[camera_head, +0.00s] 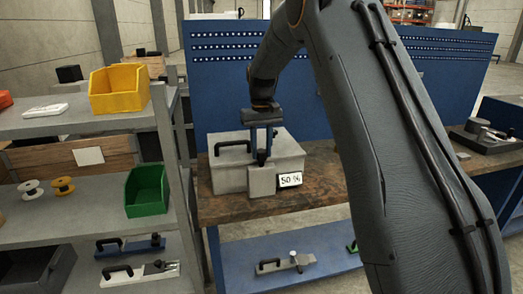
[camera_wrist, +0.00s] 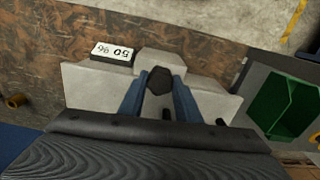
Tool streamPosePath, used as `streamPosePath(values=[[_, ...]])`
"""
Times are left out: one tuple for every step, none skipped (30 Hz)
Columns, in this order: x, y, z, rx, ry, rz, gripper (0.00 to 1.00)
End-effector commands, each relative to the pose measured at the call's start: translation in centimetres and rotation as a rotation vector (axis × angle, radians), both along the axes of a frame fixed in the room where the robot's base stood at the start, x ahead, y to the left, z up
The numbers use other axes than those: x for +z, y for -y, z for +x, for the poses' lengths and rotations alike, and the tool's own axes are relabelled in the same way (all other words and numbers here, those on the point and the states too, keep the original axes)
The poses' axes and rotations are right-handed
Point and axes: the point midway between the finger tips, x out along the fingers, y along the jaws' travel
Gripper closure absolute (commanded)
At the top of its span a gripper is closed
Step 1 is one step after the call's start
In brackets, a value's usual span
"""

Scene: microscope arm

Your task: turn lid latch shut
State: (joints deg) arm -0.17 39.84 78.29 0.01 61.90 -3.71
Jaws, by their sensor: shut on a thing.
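A grey box (camera_head: 228,176) with a lid stands on the wooden workbench, with a black handle (camera_head: 232,146) on top. A small display (camera_head: 289,180) reading "50 %" is on its front; it also shows in the wrist view (camera_wrist: 113,54). My gripper (camera_head: 262,158) points down at the box's front edge, its blue fingers (camera_wrist: 158,92) on either side of a dark latch knob (camera_wrist: 159,79). The gripper is shut on this latch. In the head view the fingers mostly hide the latch, so its turn angle is unclear.
A grey shelf on the left holds a yellow bin (camera_head: 118,90) and a green bin (camera_head: 147,190). A blue pegboard (camera_head: 215,70) rises behind the workbench (camera_head: 322,182). Tools lie on the lower shelf (camera_head: 325,250). Bench right of the box is clear.

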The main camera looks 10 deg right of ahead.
Motion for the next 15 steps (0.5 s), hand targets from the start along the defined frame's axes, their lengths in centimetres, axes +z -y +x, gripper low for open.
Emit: streamPosePath(values=[[0.12,0.07,0.03,0.043,0.001,-0.001,0.92],[0.12,0.07,0.03,0.072,0.001,-0.001,0.92],[0.13,0.07,0.03,0.110,0.002,-0.001,0.92],[0.13,0.07,0.03,0.138,0.001,-0.001,0.92],[0.13,0.07,0.03,0.167,0.002,-0.001,0.92],[0.13,0.07,0.03,0.205,0.002,-0.001,0.92],[0.14,0.08,0.05,0.233,0.002,-0.001,0.92],[0.14,0.08,0.05,0.261,0.002,-0.001,0.92],[0.14,0.08,0.05,0.298,0.002,-0.001,0.92],[0.14,0.08,0.05,0.325,0.002,-0.001,0.92],[0.14,0.08,0.05,0.352,0.002,-0.001,0.92],[0.15,0.08,0.05,0.387,0.002,-0.001,0.92],[0.15,0.08,0.05,0.412,0.002,-0.001,0.92],[0.15,0.08,0.06,0.437,0.002,0.000,0.92],[0.15,0.08,0.06,0.469,0.002,0.000,0.92]])
